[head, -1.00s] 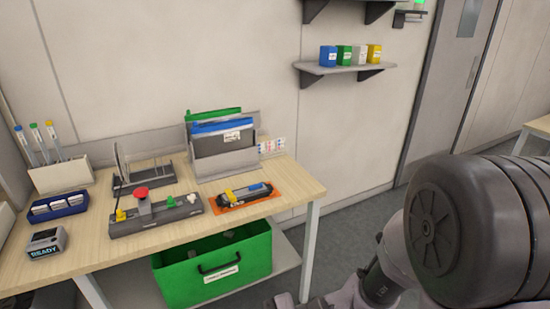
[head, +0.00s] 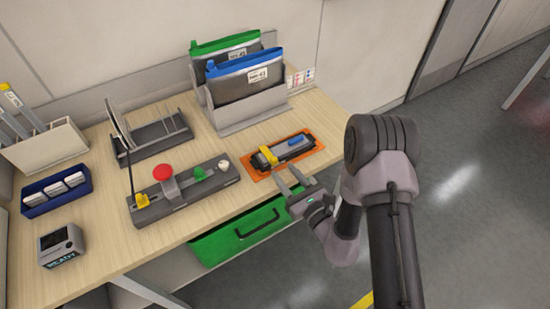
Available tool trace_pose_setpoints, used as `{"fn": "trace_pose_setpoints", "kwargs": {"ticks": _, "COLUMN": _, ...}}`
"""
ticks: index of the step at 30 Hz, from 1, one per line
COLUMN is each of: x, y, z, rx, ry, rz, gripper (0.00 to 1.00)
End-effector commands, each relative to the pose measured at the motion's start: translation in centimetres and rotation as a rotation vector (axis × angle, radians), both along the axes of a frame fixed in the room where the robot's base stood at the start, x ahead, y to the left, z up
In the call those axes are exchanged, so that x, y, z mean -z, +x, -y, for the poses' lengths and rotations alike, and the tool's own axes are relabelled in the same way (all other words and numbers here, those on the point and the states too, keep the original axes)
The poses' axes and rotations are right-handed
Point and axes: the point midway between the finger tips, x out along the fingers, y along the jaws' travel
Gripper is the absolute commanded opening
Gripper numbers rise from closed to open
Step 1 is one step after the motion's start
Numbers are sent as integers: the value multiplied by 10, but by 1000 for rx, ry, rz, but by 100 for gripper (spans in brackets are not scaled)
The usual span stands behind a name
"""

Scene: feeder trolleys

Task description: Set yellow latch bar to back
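A dark feeder unit (head: 284,152) lies on an orange mat (head: 310,158) near the table's right front edge. A yellow latch piece (head: 268,156) sits across its left end, and a blue piece (head: 297,141) sits toward its right end.
A grey rack (head: 250,112) with green and blue pouches stands behind the feeder. A wire stand (head: 160,138), blue tray (head: 57,205) and small display (head: 62,245) are at left. A green bin (head: 215,247) is below the table.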

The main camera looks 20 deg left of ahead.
Motion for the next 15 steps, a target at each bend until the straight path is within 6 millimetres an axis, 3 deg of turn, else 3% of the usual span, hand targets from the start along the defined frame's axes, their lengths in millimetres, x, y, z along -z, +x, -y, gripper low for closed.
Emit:
{"fn": "trace_pose_setpoints", "kwargs": {"ticks": 6, "x": 0, "y": 29, "z": -34, "rx": -2, "ry": 1, "rz": 2, "gripper": 40}}
{"fn": "trace_pose_setpoints", "kwargs": {"ticks": 15, "x": 0, "y": 41, "z": -48, "rx": 1, "ry": -1, "rz": -1, "gripper": 40}}
